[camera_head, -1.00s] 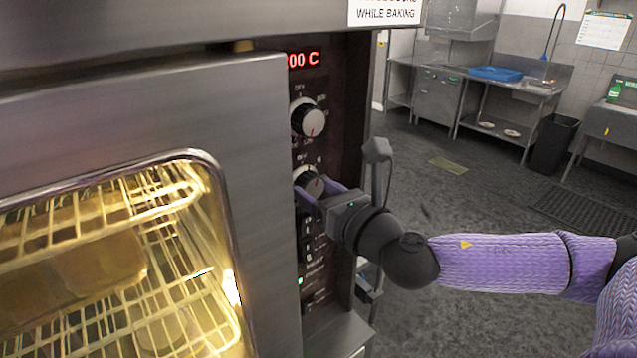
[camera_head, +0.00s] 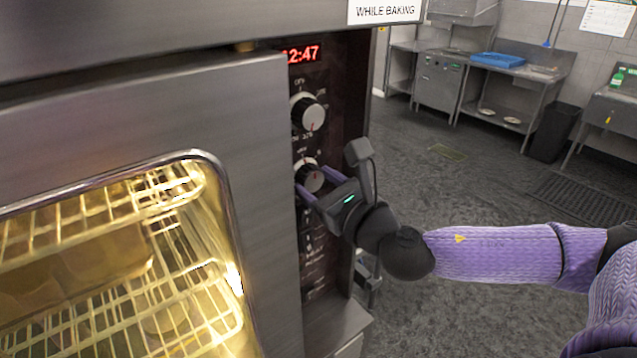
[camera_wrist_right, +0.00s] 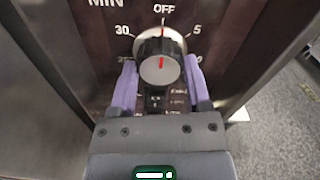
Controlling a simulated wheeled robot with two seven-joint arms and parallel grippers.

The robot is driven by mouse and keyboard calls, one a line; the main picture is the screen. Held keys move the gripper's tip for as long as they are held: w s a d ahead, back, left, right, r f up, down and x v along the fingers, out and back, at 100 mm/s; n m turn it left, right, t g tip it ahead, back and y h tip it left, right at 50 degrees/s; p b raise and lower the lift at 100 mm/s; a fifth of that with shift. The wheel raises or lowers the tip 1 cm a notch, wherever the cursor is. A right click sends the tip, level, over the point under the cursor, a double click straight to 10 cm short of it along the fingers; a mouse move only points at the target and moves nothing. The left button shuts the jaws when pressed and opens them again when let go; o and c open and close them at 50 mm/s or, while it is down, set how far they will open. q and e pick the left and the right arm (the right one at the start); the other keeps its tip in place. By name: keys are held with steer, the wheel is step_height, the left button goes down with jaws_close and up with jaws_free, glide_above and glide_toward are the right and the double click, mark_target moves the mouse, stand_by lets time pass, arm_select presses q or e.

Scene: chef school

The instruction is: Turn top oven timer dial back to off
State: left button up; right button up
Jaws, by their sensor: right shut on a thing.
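The timer dial (camera_head: 309,176) is the lower of two round silver-and-black knobs on the dark oven panel. My right gripper (camera_head: 313,182) is shut on it, with a purple finger on each side. In the right wrist view the dial (camera_wrist_right: 161,68) sits between the fingers (camera_wrist_right: 160,76). Its red mark points up at the OFF label (camera_wrist_right: 164,9), with 5 to the right and 30 to the left. My left gripper is out of view.
The upper knob (camera_head: 309,113) sits just above, under a red display (camera_head: 302,54) reading about 12:47. The lit oven door window (camera_head: 110,260) is at the left. Open floor (camera_head: 450,190) lies to the right, before steel counters (camera_head: 440,85).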

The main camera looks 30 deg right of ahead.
steer(key=o, duration=1.3)
steer(key=shift+s+d+f, duration=0.1)
steer(key=shift+s, duration=0.2)
steer(key=s+b, duration=0.2)
steer(key=s, duration=0.2)
steer(key=shift+d+f, duration=0.1)
steer(key=p, duration=0.5)
glide_toward(315, 185)
steer(key=shift+s+r, duration=0.25)
steer(key=shift+s, duration=0.2)
